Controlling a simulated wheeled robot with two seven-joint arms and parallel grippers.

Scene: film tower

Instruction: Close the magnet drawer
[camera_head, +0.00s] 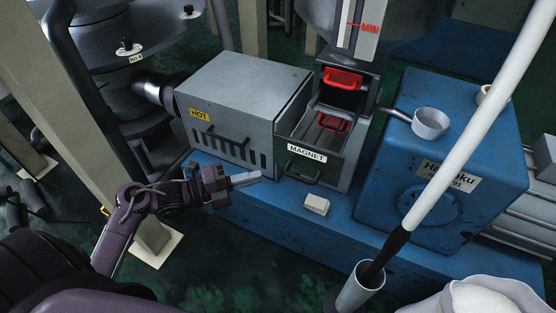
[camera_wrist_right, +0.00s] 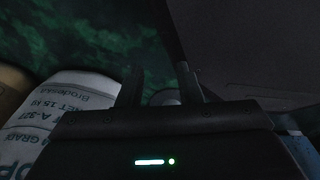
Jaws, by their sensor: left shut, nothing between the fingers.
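The magnet drawer (camera_head: 307,154), with its white MAGNET label, stands pulled out toward me from its grey housing below the hopper. Its dark handle (camera_head: 301,171) hangs on the front, and metal bars and a red part show inside. My left gripper (camera_head: 258,176) is shut and empty, just left of the drawer front and its handle, pointing right over the blue base; I see no contact. My right gripper is outside the head view; in the right wrist view its two dark fingers (camera_wrist_right: 160,88) stand apart with nothing clearly held between them.
A grey box labelled HOT (camera_head: 235,100) stands left of the drawer. A small cream block (camera_head: 317,204) lies on the blue base in front. A blue machine (camera_head: 445,160) stands right. A white pole (camera_head: 470,130) crosses the right foreground. A printed sack (camera_wrist_right: 65,115) lies near my right gripper.

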